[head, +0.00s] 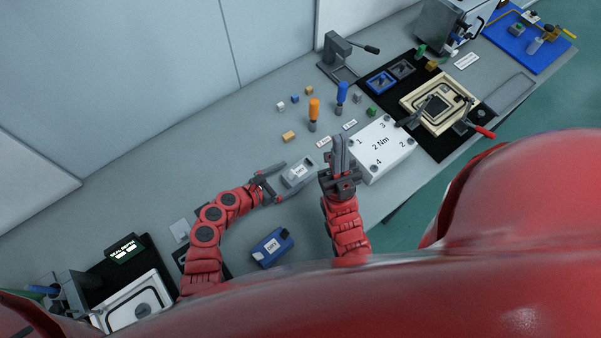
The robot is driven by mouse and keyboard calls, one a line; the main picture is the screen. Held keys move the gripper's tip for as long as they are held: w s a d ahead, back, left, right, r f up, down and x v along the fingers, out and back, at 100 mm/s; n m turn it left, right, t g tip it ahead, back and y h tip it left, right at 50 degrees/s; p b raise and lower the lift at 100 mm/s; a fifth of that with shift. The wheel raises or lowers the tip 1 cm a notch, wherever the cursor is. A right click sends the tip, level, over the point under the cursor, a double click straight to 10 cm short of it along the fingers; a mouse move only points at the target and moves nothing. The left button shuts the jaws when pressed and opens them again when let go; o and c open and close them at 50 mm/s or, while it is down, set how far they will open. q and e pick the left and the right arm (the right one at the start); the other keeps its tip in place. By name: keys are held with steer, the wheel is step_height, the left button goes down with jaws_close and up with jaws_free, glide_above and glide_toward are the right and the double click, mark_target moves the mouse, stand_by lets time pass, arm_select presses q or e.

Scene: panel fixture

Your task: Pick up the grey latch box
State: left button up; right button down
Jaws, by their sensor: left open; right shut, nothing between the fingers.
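The grey latch box (299,172) lies on the grey bench near the middle of the head view, with a white label on its top. My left gripper (284,182) is open at the box's left side, its fingers pointing toward the box. One finger is near the box's upper left edge and the other near its lower left; I cannot tell whether either touches it. My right gripper (339,150) is shut and empty, just right of the box and beside the white panel.
A white panel (381,148) marked 2 Nm stands right of my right gripper. Orange (314,107) and blue (342,92) screwdrivers stand behind, among several small cubes. A blue labelled box (271,247) lies in front. The bench left of the cubes is clear.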

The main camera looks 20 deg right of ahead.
arm_select(q)
steer(key=shift+s+f+p+x, duration=0.1)
steer(key=shift+s+p+x, duration=0.1)
steer(key=shift+x, duration=1.1)
steer(key=shift+s+f+p+x, duration=0.1)
steer(key=shift+f+p+x, duration=0.05)
steer(key=shift+x, duration=1.15)
steer(key=shift+r, duration=0.1)
jaws_close()
